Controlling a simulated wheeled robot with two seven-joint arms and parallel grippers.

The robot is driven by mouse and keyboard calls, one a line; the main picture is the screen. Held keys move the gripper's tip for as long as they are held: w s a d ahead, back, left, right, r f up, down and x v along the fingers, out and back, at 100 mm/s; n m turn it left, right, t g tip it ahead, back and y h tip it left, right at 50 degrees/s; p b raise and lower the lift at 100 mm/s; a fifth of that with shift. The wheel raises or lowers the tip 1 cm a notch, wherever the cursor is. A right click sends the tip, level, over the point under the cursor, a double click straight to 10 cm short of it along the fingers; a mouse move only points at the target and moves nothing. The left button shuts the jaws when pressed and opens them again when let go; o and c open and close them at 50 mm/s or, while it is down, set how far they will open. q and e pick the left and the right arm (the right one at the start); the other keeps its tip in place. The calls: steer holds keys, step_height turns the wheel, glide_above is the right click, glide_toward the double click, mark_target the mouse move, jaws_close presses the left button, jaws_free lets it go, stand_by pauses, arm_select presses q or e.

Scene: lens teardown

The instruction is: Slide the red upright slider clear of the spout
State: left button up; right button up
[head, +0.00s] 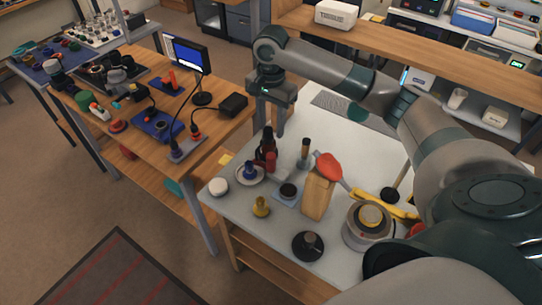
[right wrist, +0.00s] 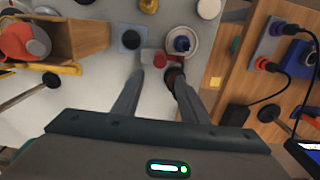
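A red upright piece (head: 269,153) with a dark upper part, which I take for the slider, stands near the table's left edge. In the right wrist view its dark and red top (right wrist: 173,73) shows beside the right-hand fingertip. A pale block with a red end (right wrist: 154,58) lies close by; I cannot tell whether it is the spout. My right gripper (head: 272,124) points down above the slider. In the right wrist view its fingers (right wrist: 157,80) are well apart, with nothing clearly held. Contact with the slider cannot be told. My left gripper is out of view.
A white dish with a blue knob (head: 249,172), a dark knob on a grey plate (head: 288,191) and a wooden block (head: 317,195) with a red piece stand close by. A yellow peg (head: 261,206) stands in front. A wooden workbench (head: 150,68) lies left across a gap.

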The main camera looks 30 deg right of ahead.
mark_target(271, 156)
step_height(271, 156, down, 15)
steer(key=p, duration=0.3)
steer(key=shift+r, duration=0.15)
jaws_close()
